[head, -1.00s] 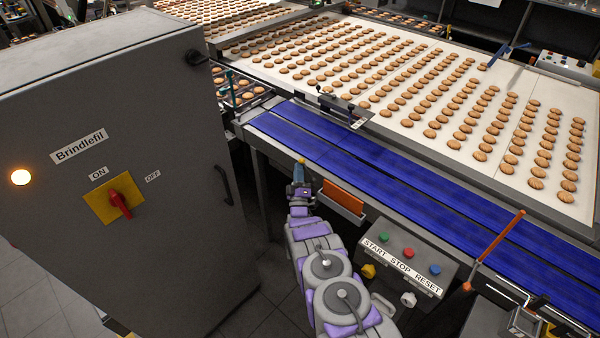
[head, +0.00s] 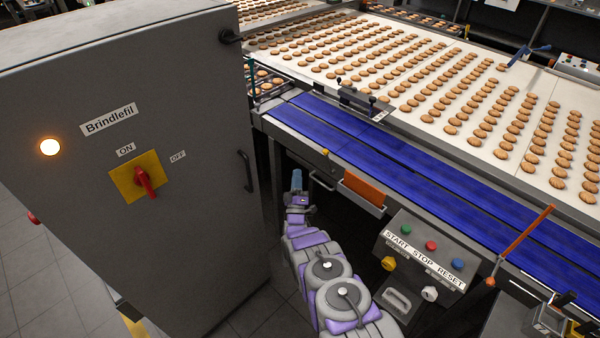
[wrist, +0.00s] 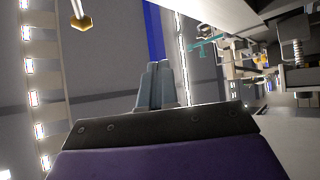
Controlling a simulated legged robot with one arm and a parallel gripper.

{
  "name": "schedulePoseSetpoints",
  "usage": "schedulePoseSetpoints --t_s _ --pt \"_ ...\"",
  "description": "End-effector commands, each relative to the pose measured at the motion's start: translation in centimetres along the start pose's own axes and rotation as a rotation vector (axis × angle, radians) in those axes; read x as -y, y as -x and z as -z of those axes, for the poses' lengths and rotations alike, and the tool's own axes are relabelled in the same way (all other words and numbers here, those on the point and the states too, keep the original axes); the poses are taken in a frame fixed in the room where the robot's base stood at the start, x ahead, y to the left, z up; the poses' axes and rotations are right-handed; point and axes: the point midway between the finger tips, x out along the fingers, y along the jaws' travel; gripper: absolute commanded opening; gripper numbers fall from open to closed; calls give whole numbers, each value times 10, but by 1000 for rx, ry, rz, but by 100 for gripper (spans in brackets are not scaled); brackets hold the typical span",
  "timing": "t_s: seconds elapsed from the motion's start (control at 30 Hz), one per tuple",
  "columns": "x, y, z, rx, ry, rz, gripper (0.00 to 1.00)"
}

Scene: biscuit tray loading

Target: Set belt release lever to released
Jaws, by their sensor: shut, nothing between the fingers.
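No lever in view carries a readable "belt release" label. A small yellow knob (head: 324,152) sits at the near edge of the blue belt, at its left part. A yellow hexagonal knob on a pale rod (wrist: 82,22) shows at the upper left of the wrist view; I cannot tell for sure that it is the same one. A long orange-handled lever (head: 525,232) leans up and right at the right of the belt. My gripper (head: 297,174) is left of and below the small yellow knob, apart from it. In the wrist view its fingers (wrist: 155,85) are together and empty.
A grey cabinet (head: 90,220) with a red switch (head: 145,182) stands close on the left. The blue belt (head: 410,170) runs along the biscuit table. An orange-fronted bin (head: 364,190) and a START/STOP/RESET panel (head: 425,250) are right of my arm.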

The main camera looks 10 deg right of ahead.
Motion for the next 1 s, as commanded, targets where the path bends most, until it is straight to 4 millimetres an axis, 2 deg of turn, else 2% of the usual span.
schedulePoseSetpoints --t_s 0.1,0.37,0.8,0.93,1.0 --pt "14 13 3 0 2 -1 0" --pt "27 24 18 -7 13 1 0" --pt "22 22 10 0 5 -1 0" --pt "24 20 14 0 4 6 0" --pt "25 13 18 4 -6 22 0"
